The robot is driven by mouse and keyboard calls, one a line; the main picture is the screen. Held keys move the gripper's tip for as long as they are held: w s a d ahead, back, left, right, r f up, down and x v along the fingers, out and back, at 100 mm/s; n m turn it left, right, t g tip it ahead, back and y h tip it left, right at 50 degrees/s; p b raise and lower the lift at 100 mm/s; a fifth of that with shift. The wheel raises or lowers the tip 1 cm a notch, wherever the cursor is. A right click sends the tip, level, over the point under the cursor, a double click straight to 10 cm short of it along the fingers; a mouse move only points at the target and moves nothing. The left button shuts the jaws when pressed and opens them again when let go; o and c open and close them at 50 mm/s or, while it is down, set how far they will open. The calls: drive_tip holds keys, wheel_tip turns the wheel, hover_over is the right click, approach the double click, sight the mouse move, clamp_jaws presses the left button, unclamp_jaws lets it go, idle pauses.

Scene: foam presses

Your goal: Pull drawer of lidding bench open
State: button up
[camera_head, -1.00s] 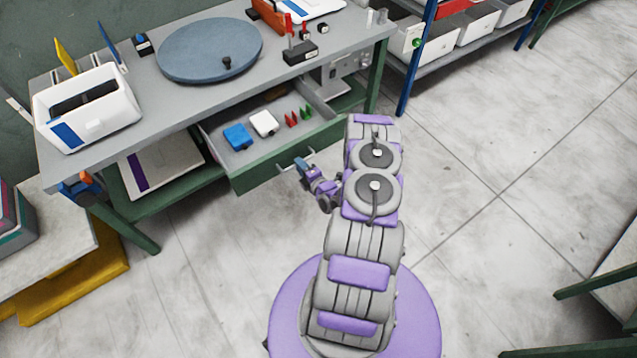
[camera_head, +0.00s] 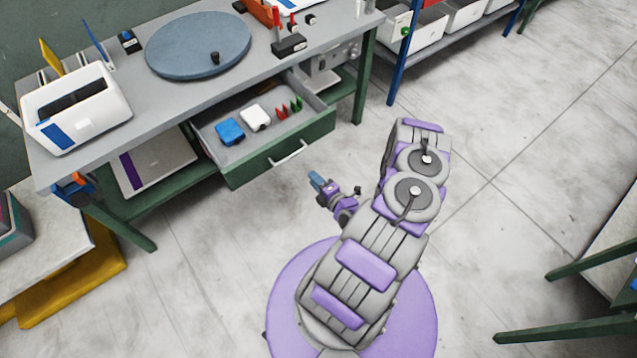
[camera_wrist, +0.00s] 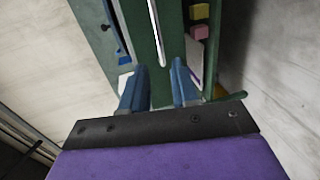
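The lidding bench (camera_head: 205,97) stands at the upper left in the head view. Its green-fronted drawer (camera_head: 250,168) is pulled out, its inside showing. The drawer's pale bar handle (camera_head: 287,153) is on the front, clear of my gripper. My gripper (camera_head: 316,182) is in front of and apart from the drawer, over the floor. In the wrist view my gripper (camera_wrist: 156,85) has its two blue fingers spread with nothing between them. The green drawer front (camera_wrist: 150,75) and pale handle (camera_wrist: 158,35) lie beyond the fingers.
The drawer holds a blue item (camera_head: 230,131), a white item (camera_head: 256,117) and small red and green pieces. A round grey-blue disc (camera_head: 190,42) and a white box (camera_head: 95,115) are on the benchtop. Open floor (camera_head: 490,150) lies to the right.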

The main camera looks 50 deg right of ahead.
drive_tip(key=shift+v, duration=0.8)
drive_tip(key=shift+w, duration=0.1)
